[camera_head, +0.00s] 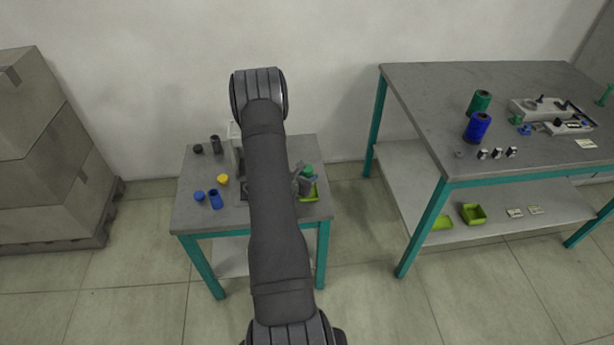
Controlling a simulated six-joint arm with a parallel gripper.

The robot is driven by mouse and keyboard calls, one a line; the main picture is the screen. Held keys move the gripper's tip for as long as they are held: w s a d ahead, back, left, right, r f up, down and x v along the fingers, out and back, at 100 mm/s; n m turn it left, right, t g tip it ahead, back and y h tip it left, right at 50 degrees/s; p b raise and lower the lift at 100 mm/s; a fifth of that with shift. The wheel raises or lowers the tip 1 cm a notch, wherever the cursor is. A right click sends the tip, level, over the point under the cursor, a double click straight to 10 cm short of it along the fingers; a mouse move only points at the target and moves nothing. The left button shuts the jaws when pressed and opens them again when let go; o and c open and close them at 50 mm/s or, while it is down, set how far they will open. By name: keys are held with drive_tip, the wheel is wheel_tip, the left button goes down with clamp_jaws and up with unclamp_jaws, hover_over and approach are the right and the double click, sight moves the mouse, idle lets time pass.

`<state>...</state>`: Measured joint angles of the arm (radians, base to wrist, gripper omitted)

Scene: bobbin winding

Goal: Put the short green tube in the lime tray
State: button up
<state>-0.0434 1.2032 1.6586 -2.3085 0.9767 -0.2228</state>
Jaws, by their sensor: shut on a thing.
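My gripper (301,182) is over the right side of the small table, shut on a short green tube (308,170). The tube's top shows beside the jaws; its lower part is hidden by them. The lime tray (313,194) lies on the same table, just below and right of my gripper, and is partly covered by it. I cannot tell how high the tube is above the tray or whether they touch.
The small table (188,220) also holds blue (215,199), yellow (223,180) and dark pieces on its left. My arm hides its middle. A larger bench (420,105) at right carries green and blue spools and a machine; lime trays (474,213) sit on its shelf.

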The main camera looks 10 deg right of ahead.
sight(307, 165)
drive_tip(key=shift+f, duration=0.75)
idle(0.4)
drive_tip(key=o, duration=1)
drive_tip(key=shift+o, duration=0.2)
drive_tip(key=shift+r, duration=3.5)
drive_tip(key=shift+f, duration=0.15)
wheel_tip(307, 165, down, 7)
drive_tip(key=shift+r, duration=0.35)
